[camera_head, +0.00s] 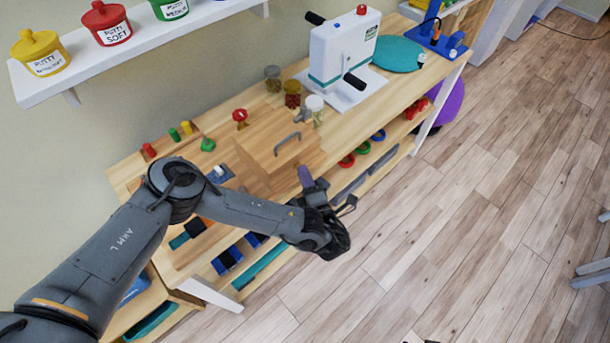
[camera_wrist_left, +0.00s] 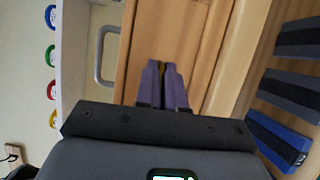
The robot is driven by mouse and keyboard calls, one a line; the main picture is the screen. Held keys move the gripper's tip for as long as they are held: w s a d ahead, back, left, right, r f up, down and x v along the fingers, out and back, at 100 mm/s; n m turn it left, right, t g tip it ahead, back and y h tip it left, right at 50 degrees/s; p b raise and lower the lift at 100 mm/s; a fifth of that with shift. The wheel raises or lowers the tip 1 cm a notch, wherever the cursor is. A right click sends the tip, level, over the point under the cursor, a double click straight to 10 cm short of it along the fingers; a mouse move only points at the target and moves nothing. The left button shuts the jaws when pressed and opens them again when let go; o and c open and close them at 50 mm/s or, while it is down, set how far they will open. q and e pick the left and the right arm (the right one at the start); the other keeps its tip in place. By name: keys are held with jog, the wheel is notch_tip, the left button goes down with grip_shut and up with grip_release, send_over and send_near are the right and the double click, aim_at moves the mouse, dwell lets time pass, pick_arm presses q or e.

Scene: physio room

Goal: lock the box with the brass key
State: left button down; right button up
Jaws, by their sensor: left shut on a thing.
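The wooden box (camera_head: 261,170) stands on the bench, with a grey bar handle (camera_head: 287,142) on its top. My left gripper (camera_head: 305,176) is at the front of the box, its purple fingers pointing at it. In the left wrist view the fingers (camera_wrist_left: 163,82) are close together with a small piece of the brass key (camera_wrist_left: 161,67) between their tips. Most of the key is hidden by the fingers, and I cannot tell whether it touches the box (camera_wrist_left: 170,30) or sits in a keyhole. My right gripper is not in view.
A white machine with black handles (camera_head: 343,50) and several jars (camera_head: 292,93) stand behind the box on the bench (camera_head: 420,88). Coloured pegs (camera_head: 174,134) are at the left. A shelf with putty tubs (camera_head: 107,22) hangs above. The floor in front is clear.

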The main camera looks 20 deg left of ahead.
pick_arm(q)
jog(key=shift+r+n+p, duration=0.15)
jog(key=shift+n+p, duration=0.25)
jog(key=shift+p, duration=0.6)
jog(key=n+y+p, duration=0.1)
jog(key=n+p, duration=0.2)
jog(key=p, duration=0.1)
jog(key=shift+d+t, duration=0.1)
jog(key=shift+t, duration=0.2)
jog(key=shift+w+f+n+g+y, duration=0.15)
jog(key=shift+n+g+y, duration=0.65)
jog(key=shift+n, duration=1.85)
jog(key=shift+f+n+g+y, duration=0.2)
jog(key=shift+n+y, duration=1.15)
jog(key=shift+n, duration=1.35)
jog(key=shift+w+f+n+g+y, duration=0.1)
jog(key=shift+n+g+y, duration=0.75)
jog(key=shift+n, duration=1.8)
jog(key=shift+y, duration=0.3)
jog(key=c, duration=1.3)
grip_release()
